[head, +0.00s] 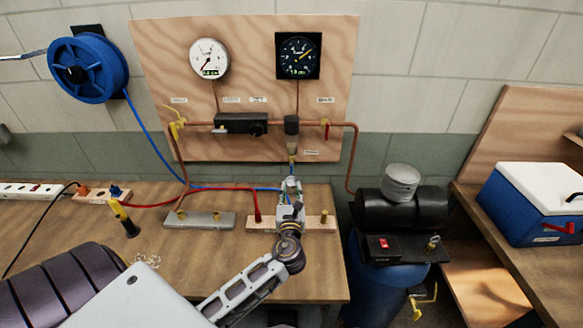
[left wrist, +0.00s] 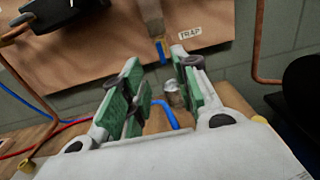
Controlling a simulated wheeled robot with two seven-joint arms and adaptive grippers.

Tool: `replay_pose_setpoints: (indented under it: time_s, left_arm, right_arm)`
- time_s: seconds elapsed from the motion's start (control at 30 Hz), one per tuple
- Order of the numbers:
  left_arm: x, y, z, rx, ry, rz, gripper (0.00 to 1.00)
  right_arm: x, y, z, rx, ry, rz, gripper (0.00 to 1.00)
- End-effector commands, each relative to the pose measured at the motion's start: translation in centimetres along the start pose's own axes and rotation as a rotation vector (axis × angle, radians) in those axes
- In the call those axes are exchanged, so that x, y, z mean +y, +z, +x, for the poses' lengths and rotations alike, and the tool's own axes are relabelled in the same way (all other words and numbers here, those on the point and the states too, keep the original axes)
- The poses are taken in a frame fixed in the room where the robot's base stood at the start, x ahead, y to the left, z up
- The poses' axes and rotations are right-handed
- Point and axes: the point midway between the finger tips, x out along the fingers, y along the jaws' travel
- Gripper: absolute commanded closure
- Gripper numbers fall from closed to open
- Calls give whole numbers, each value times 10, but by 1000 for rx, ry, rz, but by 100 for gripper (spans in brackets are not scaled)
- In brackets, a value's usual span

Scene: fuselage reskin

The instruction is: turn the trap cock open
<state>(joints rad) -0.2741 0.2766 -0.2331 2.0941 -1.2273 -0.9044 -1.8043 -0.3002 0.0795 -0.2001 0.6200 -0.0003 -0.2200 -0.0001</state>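The trap (head: 291,128) is a dark-topped cylinder on the wooden panel, with a TRAP label (left wrist: 190,32) beside its lower end. At its bottom is a small yellow and blue part, which I take as the trap cock (left wrist: 162,50); it also shows in the head view (head: 291,158). My left gripper (head: 291,186) is just below it, pointing up. In the left wrist view its green-padded fingers (left wrist: 157,78) are spread, and the cock shows beyond their tips, apparently not gripped. The exact lever position is too small to tell. My right gripper is out of view.
A clear jar (left wrist: 172,92) and blue hose show between the fingers, seemingly behind them. Copper pipe (head: 352,150) runs on both sides of the trap. A black regulator (head: 240,123) sits left. A blue compressor (head: 385,265) stands right of the bench (head: 90,235).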

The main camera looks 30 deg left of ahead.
Motion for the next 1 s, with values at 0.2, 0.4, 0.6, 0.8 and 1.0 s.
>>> replay_pose_setpoints:
  time_s: [0.2,0.4,0.6,0.8,1.0]
  left_arm:
    - [0,1,16,-1,1,0,70]
    - [0,1,37,-1,0,1,70]
    - [0,1,60,0,1,1,70]
    - [0,1,81,0,1,0,70]
    - [0,1,103,0,1,-1,70]
  right_arm:
    - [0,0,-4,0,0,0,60]
    - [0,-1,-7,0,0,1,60]
    - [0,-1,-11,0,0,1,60]
    - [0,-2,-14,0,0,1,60]
    - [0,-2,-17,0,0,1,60]
